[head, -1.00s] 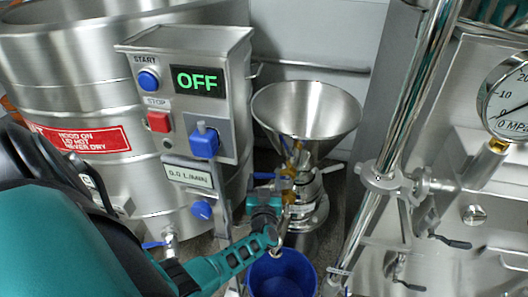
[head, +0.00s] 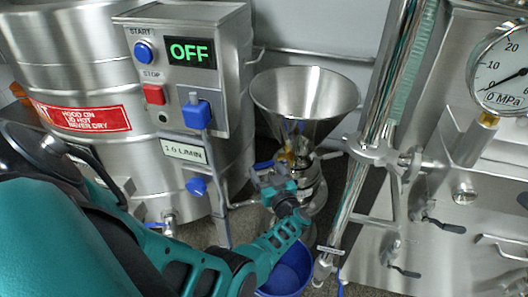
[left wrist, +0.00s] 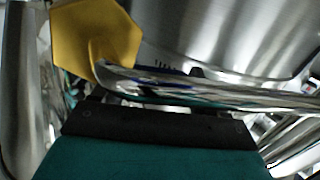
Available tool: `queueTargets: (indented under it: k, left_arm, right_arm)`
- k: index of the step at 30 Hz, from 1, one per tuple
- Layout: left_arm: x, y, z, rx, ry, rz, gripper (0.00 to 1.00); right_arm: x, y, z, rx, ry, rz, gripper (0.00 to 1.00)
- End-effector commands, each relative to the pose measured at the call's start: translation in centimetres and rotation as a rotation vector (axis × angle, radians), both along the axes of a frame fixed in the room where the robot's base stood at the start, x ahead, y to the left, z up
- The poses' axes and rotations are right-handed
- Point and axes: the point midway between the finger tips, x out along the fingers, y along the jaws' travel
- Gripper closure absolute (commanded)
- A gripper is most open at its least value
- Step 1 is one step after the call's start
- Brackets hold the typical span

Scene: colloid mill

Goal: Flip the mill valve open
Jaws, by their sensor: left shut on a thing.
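The colloid mill stands at centre in the head view, with a steel funnel hopper (head: 305,95) on top. A brass fitting (head: 286,155) and a blue-ended lever (head: 263,164) show at its valve below the hopper. My left gripper (head: 274,181) is at this valve, shut on the valve handle; its jaws hide most of the grip. In the left wrist view a gold hexagonal nut (left wrist: 95,42) and a chrome bar (left wrist: 205,92) lie just beyond the dark finger edge. My right gripper is not in view.
A blue bucket (head: 288,272) stands under the valve, partly behind my arm. The control box (head: 185,80) reads OFF; its small flow display (head: 184,152) shows a blurred L/MIN figure. A slanting steel pipe (head: 370,160) and a pressure gauge (head: 500,72) are at right.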

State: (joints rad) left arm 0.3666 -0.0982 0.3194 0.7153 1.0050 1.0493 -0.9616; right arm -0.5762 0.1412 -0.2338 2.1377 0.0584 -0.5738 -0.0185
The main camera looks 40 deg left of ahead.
Motion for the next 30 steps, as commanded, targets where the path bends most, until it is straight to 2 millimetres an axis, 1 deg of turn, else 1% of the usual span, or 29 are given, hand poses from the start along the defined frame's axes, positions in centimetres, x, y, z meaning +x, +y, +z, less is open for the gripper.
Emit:
queueTargets:
  k: [2, 6, 12, 27, 28, 30]
  left_arm:
    - [0.02, -0.31, -0.35, -0.005, -0.002, 0.050, 0.82]
    - [-0.02, -0.46, -0.24, -0.003, -0.002, 0.116, 0.82]
    - [-0.04, -0.51, -0.14, -0.003, -0.001, 0.171, 0.82]
    - [-0.06, -0.51, -0.04, -0.002, -0.001, 0.189, 0.82]
    - [-0.06, -0.51, -0.04, -0.002, -0.001, 0.189, 0.26]
    - [-0.06, -0.51, -0.04, -0.002, -0.001, 0.188, 0.20]
  right_arm:
    - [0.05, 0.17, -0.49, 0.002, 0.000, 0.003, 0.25]
    - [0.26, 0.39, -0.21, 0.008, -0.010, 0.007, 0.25]
    - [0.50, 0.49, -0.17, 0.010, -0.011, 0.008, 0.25]
    - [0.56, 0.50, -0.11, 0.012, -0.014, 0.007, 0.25]
    - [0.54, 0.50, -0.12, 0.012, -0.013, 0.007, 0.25]
    - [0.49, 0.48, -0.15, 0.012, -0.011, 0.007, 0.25]
